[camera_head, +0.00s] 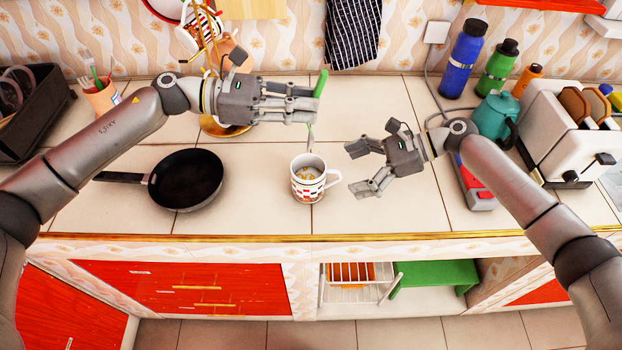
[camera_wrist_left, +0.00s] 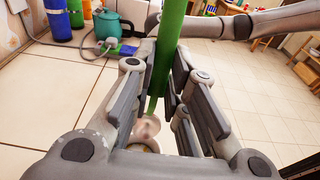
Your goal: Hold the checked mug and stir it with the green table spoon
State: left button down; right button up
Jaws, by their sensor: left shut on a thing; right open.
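The checked mug (camera_head: 325,188) stands upright on the tiled counter near its front edge, with its handle to the right. My left gripper (camera_head: 314,103) is shut on the green table spoon (camera_head: 320,83), above and behind the mug. The spoon's green handle also shows between the fingers in the left wrist view (camera_wrist_left: 166,50). Its metal end points down at the mug's back rim; I cannot tell whether it is inside the mug. My right gripper (camera_head: 356,170) is open and empty, just right of the mug and apart from it.
A black frying pan (camera_head: 186,180) lies left of the mug. A teal kettle (camera_head: 493,120), a toaster (camera_head: 562,130), a blue bottle (camera_head: 464,58) and a green bottle (camera_head: 497,67) stand at the right. A dark rack (camera_head: 60,115) is at the far left.

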aim_at(338, 178)
jog(key=b+x, duration=0.2)
jog(key=x, duration=0.2)
jog(key=shift+a+f, duration=0.1)
jog(key=shift+f, duration=0.1)
jog(key=x, duration=0.1)
jog(key=p+x, duration=0.1)
jog(key=shift+a, duration=0.5)
jog(key=shift+a+f, duration=0.25)
jog(key=shift+a, duration=0.2)
jog(key=shift+a+f, duration=0.1)
jog(key=c, duration=1)
